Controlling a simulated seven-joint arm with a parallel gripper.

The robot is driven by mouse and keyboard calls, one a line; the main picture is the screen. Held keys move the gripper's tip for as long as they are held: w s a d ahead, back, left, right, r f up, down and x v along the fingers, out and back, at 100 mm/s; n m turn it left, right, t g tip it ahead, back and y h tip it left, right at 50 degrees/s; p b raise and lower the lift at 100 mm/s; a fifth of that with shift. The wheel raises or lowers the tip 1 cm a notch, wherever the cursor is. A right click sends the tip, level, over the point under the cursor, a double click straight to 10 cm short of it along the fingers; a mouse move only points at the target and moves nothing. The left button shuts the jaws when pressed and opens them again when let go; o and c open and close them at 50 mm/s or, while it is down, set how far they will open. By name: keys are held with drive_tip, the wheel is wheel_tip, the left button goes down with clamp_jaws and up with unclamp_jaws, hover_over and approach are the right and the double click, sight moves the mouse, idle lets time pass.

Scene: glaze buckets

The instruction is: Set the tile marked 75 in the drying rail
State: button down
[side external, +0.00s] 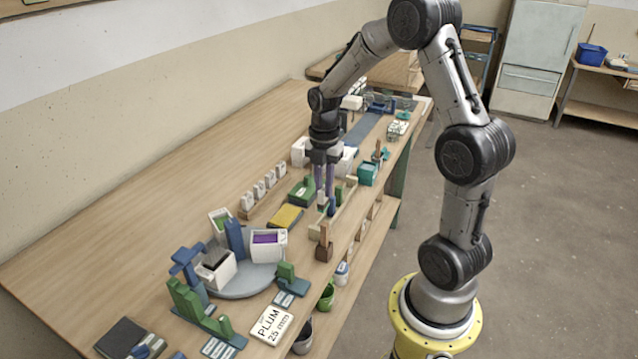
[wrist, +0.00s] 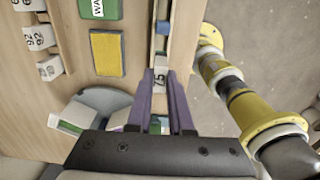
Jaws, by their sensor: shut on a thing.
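My gripper (side external: 325,200) has purple fingers pointing down, low over a long narrow wooden frame (side external: 347,208) near the table's right edge. In the wrist view, the fingertips (wrist: 161,74) are closed on a white tile marked 75 (wrist: 160,79), whose number shows between them. The tile is mostly hidden in the side view. I cannot tell whether it touches the frame beneath. A slim wooden rail (side external: 247,211) holding several white marked tiles stands to the left; its tiles (wrist: 40,37) show at the wrist view's upper left. I cannot tell which wooden piece is the drying rail.
A yellow pad (side external: 286,217) and a green box (side external: 302,190) lie just left of the gripper. A grey turntable (side external: 245,283) with buckets stands nearer the camera. The table's far left is clear.

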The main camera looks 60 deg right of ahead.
sight(323, 206)
drive_tip(key=shift+f, duration=2.95)
drive_tip(key=shift+f, duration=0.3)
drive_tip(key=c, duration=0.7)
unclamp_jaws()
drive_tip(key=shift+c, duration=0.2)
drive_tip(key=shift+r, duration=3.5)
